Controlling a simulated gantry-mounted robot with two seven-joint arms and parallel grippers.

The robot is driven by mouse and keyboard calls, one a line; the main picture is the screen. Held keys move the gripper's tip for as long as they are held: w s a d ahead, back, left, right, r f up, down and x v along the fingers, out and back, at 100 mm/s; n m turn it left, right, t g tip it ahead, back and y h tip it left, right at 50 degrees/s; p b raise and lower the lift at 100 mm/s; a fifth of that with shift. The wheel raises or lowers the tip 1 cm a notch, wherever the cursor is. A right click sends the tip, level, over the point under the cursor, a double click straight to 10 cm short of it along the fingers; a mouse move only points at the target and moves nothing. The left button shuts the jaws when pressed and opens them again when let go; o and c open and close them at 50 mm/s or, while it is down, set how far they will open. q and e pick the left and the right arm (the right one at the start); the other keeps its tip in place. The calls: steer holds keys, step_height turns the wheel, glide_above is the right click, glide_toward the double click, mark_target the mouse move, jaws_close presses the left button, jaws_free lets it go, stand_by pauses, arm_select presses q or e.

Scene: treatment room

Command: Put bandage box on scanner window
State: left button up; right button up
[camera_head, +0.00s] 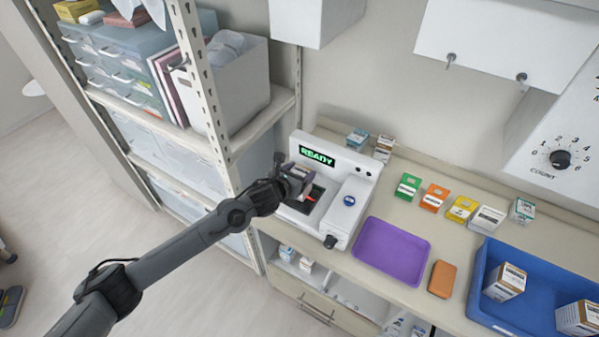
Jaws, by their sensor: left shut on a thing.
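The white scanner (352,188) stands on the counter with a green READY display (317,156). Its dark scanner window (317,198) shows a red light and is partly covered by my gripper. My left gripper (297,181) is shut on a small box, the bandage box (301,171), above the scanner window's far left part. The box is mostly hidden by the fingers, and I cannot tell if it touches the window. My right gripper is not in view.
A purple tray (391,251) lies right of the scanner, beside an orange-brown block (442,279). A blue tray (476,290) with boxes stands farther right. Several small cartons line the counter's back. A metal shelf post (205,85) rises left of the scanner.

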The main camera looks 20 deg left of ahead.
arm_select(q)
steer(key=shift+f, duration=0.2)
steer(key=o, duration=1.1)
steer(key=shift+r, duration=0.1)
